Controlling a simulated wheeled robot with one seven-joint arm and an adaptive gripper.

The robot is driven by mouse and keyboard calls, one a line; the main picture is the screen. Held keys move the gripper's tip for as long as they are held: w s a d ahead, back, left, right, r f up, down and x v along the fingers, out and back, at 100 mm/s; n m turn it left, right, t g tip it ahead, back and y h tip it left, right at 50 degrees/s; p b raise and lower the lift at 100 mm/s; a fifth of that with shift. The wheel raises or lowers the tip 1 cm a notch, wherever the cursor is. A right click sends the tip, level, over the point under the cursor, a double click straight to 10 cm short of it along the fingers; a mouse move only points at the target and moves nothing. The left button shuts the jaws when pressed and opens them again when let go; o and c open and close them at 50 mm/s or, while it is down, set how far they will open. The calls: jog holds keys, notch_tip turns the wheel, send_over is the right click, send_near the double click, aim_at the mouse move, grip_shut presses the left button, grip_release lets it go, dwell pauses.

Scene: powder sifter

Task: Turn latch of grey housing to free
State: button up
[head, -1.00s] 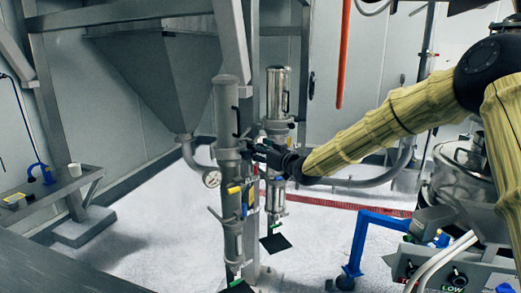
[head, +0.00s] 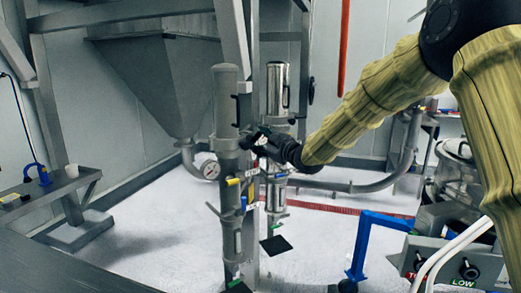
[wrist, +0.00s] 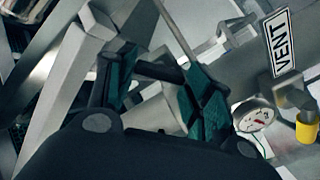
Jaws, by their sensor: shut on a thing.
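The grey housing (head: 228,110) is a tall upright cylinder left of the polished one in the head view. My gripper (head: 249,139) is at its right side, around mid-height, coming in from the right. The jaws are shut on what seems to be the latch. The fingers hide most of it, so I cannot tell its exact angle.
A polished cylinder (head: 277,95) stands just behind and right of the housing. A VENT label (wrist: 281,42) shows in the wrist view. A blue frame (head: 362,240) stands on the floor at right.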

jog(key=n+b, duration=0.9)
jog(key=n, duration=0.1)
jog(key=shift+b, duration=0.35)
jog(key=shift+n, duration=0.3)
jog(key=o, duration=0.7)
jog(key=shift+o, duration=0.2)
jog(key=v, duration=1.2)
